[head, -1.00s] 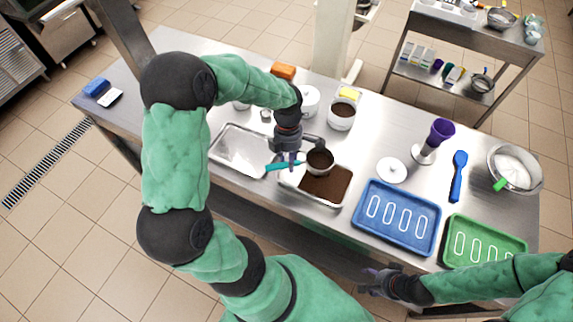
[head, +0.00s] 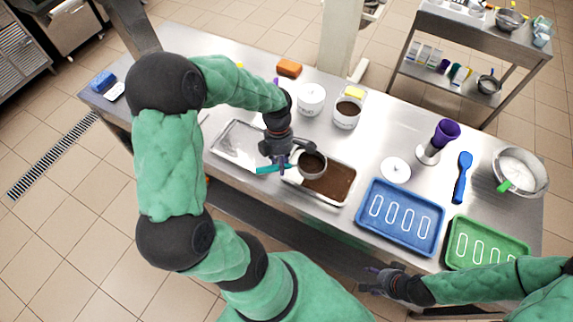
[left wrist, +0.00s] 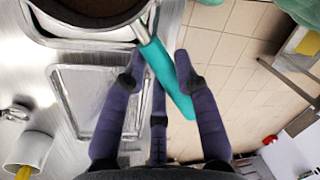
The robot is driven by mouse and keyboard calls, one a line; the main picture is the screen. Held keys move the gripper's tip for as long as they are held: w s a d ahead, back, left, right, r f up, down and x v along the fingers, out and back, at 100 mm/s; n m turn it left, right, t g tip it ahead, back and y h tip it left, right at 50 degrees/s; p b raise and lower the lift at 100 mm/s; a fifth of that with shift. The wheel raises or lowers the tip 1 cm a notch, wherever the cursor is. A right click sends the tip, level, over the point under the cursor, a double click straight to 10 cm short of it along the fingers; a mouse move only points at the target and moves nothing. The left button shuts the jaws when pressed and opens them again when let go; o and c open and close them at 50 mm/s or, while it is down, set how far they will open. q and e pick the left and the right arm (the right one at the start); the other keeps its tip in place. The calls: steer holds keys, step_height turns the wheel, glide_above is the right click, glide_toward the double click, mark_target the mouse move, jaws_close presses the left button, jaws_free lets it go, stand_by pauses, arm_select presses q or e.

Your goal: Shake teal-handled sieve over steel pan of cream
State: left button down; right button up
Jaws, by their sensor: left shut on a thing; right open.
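My left gripper (head: 278,163) is shut on the teal handle of the sieve (head: 312,165). The sieve's round bowl holds a brown powder and is held above the steel pan (head: 347,192), over its left part. The pan's visible surface is covered in brown, with paler patches; the cream under it is mostly hidden. In the left wrist view the teal handle (left wrist: 166,68) runs between my fingers, and the bowl's rim (left wrist: 90,40) shows at the top. My right gripper (head: 372,284) is open and empty in front of the table edge.
An empty steel tray (head: 226,151) lies left of the pan. A blue tray (head: 399,246) and a green tray (head: 487,262) lie to the right. A white lid (head: 395,170) lies nearby.

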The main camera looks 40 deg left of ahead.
arm_select(q)
steer(key=a, duration=0.2)
steer(key=s+a, duration=0.1)
steer(key=a, duration=0.1)
steer(key=shift+a, duration=0.4)
stand_by(3.9)
step_height(320, 180, up, 5)
steer(key=p, duration=0.3)
steer(key=shift+p, duration=0.4)
